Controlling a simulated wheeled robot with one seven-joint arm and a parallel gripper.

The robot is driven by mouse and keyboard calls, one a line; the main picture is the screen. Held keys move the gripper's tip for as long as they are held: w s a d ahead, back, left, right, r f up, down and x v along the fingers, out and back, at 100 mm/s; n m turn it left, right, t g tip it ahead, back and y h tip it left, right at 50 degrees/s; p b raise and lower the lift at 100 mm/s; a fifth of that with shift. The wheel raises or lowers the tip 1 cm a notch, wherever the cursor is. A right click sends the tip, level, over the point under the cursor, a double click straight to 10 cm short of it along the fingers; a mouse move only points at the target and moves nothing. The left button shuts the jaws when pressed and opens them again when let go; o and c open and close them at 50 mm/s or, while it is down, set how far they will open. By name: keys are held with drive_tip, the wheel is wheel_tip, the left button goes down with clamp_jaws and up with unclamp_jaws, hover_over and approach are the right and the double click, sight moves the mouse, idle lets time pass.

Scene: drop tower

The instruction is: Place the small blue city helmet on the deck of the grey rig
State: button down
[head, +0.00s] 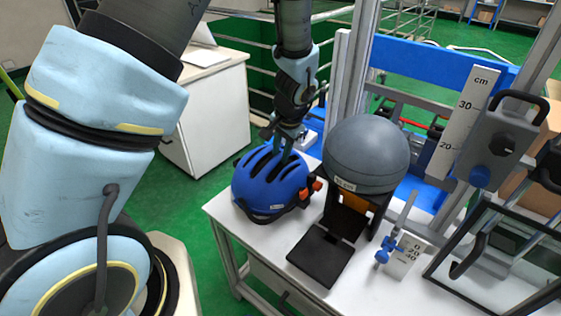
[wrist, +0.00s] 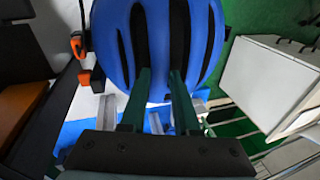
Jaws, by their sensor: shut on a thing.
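The blue helmet (head: 268,190) has dark vent slots and an orange-and-black clip at its right side. It is at the left end of the white table (head: 306,282). My gripper (head: 287,150) comes down from above and is shut on the helmet. In the wrist view, the two green fingers (wrist: 160,82) reach the vents of the helmet (wrist: 117,35). I cannot tell whether the helmet's underside touches the table.
A grey ball-shaped headform (head: 366,152) on a black stand (head: 322,255) stands close to the helmet's right. A blue-clamped gauge (head: 386,250), a cm ruler (head: 463,122) and a black-framed panel (head: 500,240) are farther right. A white cabinet (head: 205,115) stands at left; green floor lies between.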

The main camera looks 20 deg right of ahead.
drive_tip(key=shift+f+p, duration=0.4)
drive_tip(key=shift+f, duration=1.5)
drive_tip(key=shift+f, duration=0.15)
drive_tip(key=c, duration=0.6)
unclamp_jaws()
drive_tip(key=shift+c, duration=0.2)
